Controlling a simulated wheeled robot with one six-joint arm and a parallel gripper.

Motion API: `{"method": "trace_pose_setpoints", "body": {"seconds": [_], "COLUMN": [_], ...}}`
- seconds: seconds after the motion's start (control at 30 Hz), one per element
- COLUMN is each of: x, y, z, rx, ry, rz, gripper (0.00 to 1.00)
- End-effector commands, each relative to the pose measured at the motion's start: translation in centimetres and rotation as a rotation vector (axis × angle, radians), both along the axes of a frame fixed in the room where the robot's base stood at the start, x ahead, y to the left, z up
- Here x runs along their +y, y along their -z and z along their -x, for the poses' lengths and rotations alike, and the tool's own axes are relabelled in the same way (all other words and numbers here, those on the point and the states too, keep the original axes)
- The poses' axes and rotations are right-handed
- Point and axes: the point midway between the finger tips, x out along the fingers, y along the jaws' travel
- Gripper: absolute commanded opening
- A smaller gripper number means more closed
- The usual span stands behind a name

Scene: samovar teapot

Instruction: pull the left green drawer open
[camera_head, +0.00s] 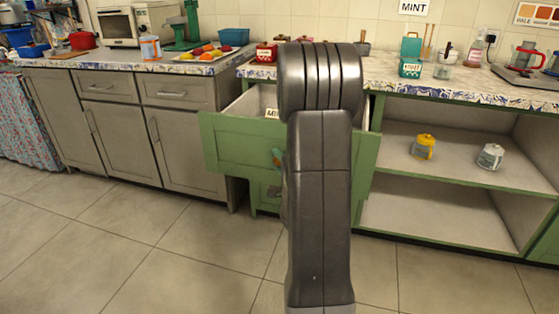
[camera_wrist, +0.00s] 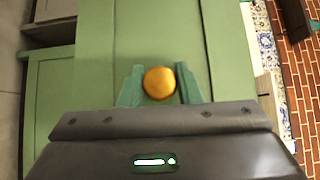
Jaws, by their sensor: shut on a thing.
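The green drawer front (camera_head: 226,145) stands out from the counter in the head view, and part of the drawer's inside shows behind it. Its green face (camera_wrist: 150,35) fills much of the wrist view, with a round orange-brass knob (camera_wrist: 159,83). My gripper (camera_wrist: 159,92) has its teal fingers on both sides of the knob and is shut on it. In the head view my arm hides the knob, the middle of the drawer front and most of my gripper (camera_head: 278,157).
A patterned worktop (camera_head: 455,83) runs above the drawer. Open green-edged shelves (camera_head: 450,165) to the right hold a yellow canister (camera_head: 424,146) and a white canister (camera_head: 490,156). Grey cabinets (camera_head: 130,140) stand left. The tiled floor (camera_head: 120,250) in front is clear.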

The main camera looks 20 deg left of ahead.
Motion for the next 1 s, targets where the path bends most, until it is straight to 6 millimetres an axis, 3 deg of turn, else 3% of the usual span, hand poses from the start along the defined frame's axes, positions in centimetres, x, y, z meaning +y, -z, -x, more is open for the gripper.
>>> {"method": "trace_pose_setpoints", "body": {"seconds": [0.43,0.47,0.53,0.87,1.0], "x": [0.0,0.0,0.0,-0.2,-1.2], "y": [0.1,0.1,0.1,0.0,-0.1], "z": [0.1,0.1,0.1,0.3,1.3], "rx": [0.001,0.001,0.001,0.001,0.002], "ry": [0.001,0.001,0.001,0.001,0.002], "rz": [0.0,0.0,0.0,0.0,0.001], "gripper": [0.0,0.36,0.5,0.51,0.51]}}
